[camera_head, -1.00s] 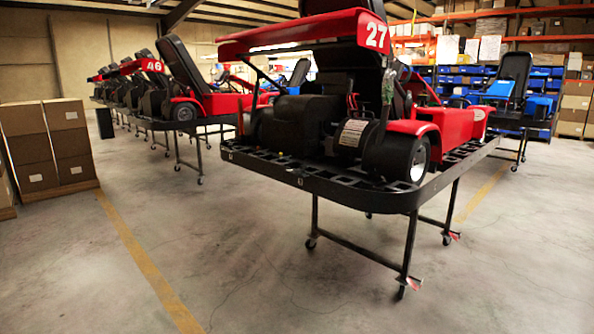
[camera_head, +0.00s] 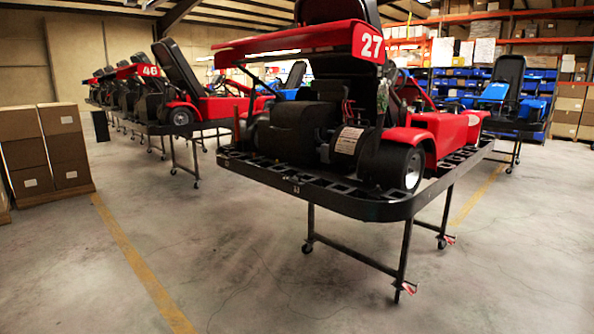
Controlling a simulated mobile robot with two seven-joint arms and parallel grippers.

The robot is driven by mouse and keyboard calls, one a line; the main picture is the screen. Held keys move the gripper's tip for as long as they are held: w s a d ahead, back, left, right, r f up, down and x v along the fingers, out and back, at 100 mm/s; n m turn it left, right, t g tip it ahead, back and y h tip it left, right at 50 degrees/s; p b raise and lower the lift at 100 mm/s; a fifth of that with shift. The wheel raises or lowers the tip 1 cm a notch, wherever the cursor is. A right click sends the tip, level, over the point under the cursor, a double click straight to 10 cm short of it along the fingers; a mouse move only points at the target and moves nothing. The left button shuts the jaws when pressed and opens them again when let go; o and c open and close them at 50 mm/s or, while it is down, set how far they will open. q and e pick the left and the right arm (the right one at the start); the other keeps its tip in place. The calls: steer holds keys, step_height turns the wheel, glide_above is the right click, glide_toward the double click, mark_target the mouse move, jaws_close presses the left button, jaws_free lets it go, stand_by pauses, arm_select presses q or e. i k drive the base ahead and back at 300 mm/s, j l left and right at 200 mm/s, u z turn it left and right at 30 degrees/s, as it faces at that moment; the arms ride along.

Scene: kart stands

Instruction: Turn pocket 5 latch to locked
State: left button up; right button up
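No pocket 5 latch can be made out in the head view. The nearest object is a red kart (camera_head: 330,40) numbered 27, resting on a black wheeled stand (camera_head: 368,207). The stand's black rim has cut-out slots, too small to tell whether any is a numbered pocket or a latch. Neither of my grippers is in view.
More red karts, one numbered 46 (camera_head: 150,71), stand in a row on stands at the left. Stacked cardboard boxes (camera_head: 66,145) are at the far left. Shelving (camera_head: 480,40) fills the back right. The concrete floor (camera_head: 220,260) in front is clear, with a yellow line.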

mark_target(299, 176)
steer(key=i+l, duration=0.2)
steer(key=i, duration=0.3)
steer(key=i+l, duration=0.25)
steer(key=i, duration=0.25)
steer(key=z, duration=0.05)
